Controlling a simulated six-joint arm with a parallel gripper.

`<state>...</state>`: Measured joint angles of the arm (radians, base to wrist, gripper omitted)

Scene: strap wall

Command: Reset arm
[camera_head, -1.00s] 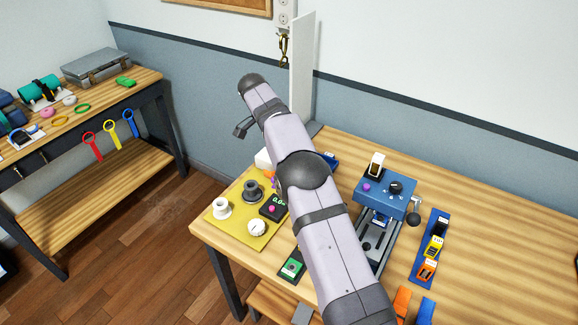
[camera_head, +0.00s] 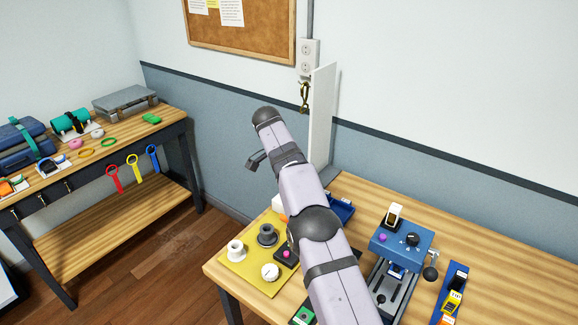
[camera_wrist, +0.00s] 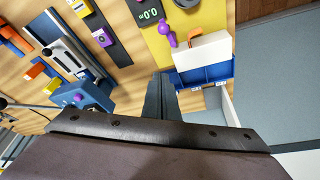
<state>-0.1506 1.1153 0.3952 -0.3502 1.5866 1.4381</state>
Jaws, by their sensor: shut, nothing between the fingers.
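My gripper (camera_wrist: 162,95) shows in the wrist view as dark fingers, closed together and empty, above the table beside a blue bin. In the head view my arm reaches from the bottom edge up toward the wall. A small dark part at its far end (camera_head: 256,160) shows left of the arm, over the space between the two benches. The arm hides part of the table behind it. Nothing is held.
A yellow mat (camera_head: 252,277) with knobs lies left of my arm. A blue press (camera_head: 402,241) stands to its right. A white upright panel (camera_head: 322,120) rises behind. A blue bin (camera_wrist: 207,76) with a white box is near my gripper. A second bench (camera_head: 120,195) stands left.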

